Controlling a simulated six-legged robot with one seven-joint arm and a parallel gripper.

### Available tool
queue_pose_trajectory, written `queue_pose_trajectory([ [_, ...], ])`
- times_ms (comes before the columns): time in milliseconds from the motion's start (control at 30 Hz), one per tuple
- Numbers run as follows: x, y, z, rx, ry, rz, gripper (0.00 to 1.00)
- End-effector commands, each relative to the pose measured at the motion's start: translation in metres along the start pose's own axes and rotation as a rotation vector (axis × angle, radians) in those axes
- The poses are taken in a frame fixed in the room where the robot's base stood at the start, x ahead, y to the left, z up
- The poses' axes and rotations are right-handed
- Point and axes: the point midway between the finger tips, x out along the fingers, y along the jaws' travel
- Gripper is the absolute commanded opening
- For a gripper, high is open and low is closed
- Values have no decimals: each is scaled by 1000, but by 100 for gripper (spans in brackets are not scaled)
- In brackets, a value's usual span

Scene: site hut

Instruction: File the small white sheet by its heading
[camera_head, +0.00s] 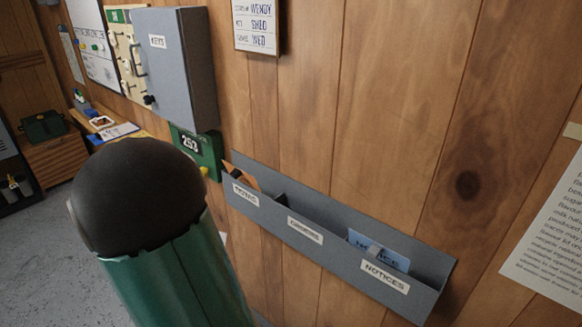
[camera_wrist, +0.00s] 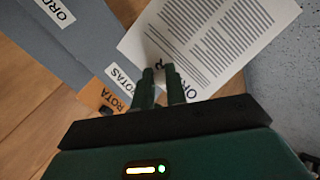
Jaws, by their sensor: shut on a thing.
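My gripper (camera_wrist: 160,76) is shut on the white sheet (camera_wrist: 210,30) in the wrist view. The sheet has dense printed lines. Its heading is partly hidden by my fingers; letters like "OR" show. A grey wall rack (camera_head: 328,247) has three labelled pockets: ROTAS at left, a middle one that seems to read ORDERS, and NOTICES at right. In the wrist view the rack (camera_wrist: 75,45) lies left of my fingers, and the sheet's edge is close to the ROTAS label. In the head view my arm hides my gripper and most or all of the sheet.
An orange ROTA card (camera_wrist: 100,92) stands in the ROTAS pocket and a blue notice (camera_head: 378,250) in the NOTICES pocket. The middle pocket looks empty. A grey key cabinet (camera_head: 185,65) sticks out above left. A large printed sheet (camera_head: 550,235) hangs at right.

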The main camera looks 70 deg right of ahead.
Motion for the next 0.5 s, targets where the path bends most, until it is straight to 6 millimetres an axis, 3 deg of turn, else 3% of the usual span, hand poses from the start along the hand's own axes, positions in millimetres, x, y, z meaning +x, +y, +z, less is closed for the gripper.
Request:
queue_pose_trajectory([
  [33,0,29,4,49,8,49,0],
  [200,-4,120,23,189,22,232,0],
  [500,-30,264,84,368,14,523,0],
])
